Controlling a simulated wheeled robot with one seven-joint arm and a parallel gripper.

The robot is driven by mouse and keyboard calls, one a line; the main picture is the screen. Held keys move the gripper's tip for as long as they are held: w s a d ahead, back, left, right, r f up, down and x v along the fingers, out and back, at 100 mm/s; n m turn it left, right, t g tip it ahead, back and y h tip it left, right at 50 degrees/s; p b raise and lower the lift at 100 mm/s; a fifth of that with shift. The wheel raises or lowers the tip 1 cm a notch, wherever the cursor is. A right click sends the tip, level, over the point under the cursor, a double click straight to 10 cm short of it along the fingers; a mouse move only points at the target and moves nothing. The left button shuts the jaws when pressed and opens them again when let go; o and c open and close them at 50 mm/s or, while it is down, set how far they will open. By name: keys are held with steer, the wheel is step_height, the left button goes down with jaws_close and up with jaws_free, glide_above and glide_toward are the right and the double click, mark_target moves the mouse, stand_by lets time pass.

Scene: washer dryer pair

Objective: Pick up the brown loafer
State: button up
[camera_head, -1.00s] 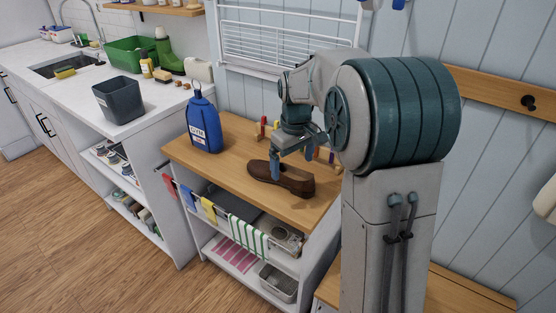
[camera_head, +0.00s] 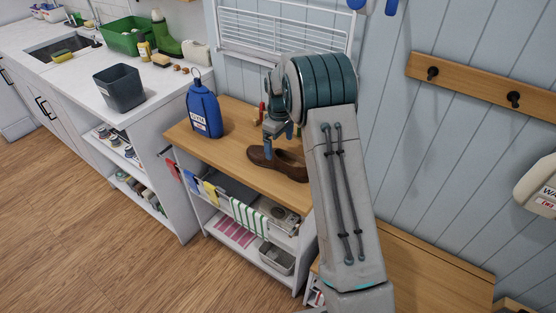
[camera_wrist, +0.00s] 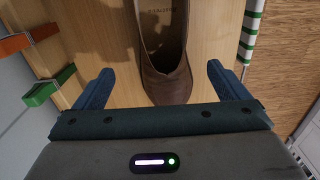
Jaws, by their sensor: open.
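The brown loafer (camera_head: 277,162) lies on the wooden top of the shelf unit, in front of my arm. In the wrist view the loafer (camera_wrist: 166,80) shows its opening and insole, with part of it cut off at the top edge and hidden at the bottom by my gripper's body. My gripper (camera_wrist: 158,85) is open, with one blue finger to each side of the loafer and gaps between. In the head view my gripper (camera_head: 271,142) is at the loafer, partly hidden by my arm. I cannot tell the exact height of the fingertips.
A blue bottle (camera_head: 203,108) stands left of the loafer on the wooden top (camera_head: 233,155). A striped cloth (camera_head: 249,226) hangs on the front rail. A dark bin (camera_head: 118,88) stands on the white counter.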

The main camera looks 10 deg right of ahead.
mark_target(279, 158)
steer(key=shift+s+a+f+p, duration=0.15)
steer(key=shift+f+p, duration=0.2)
steer(key=shift+f, duration=1.3)
steer(key=shift+s+f+p, duration=0.1)
steer(key=shift+f+p, duration=0.2)
steer(key=shift+f, duration=1.35)
steer(key=c, duration=1.2)
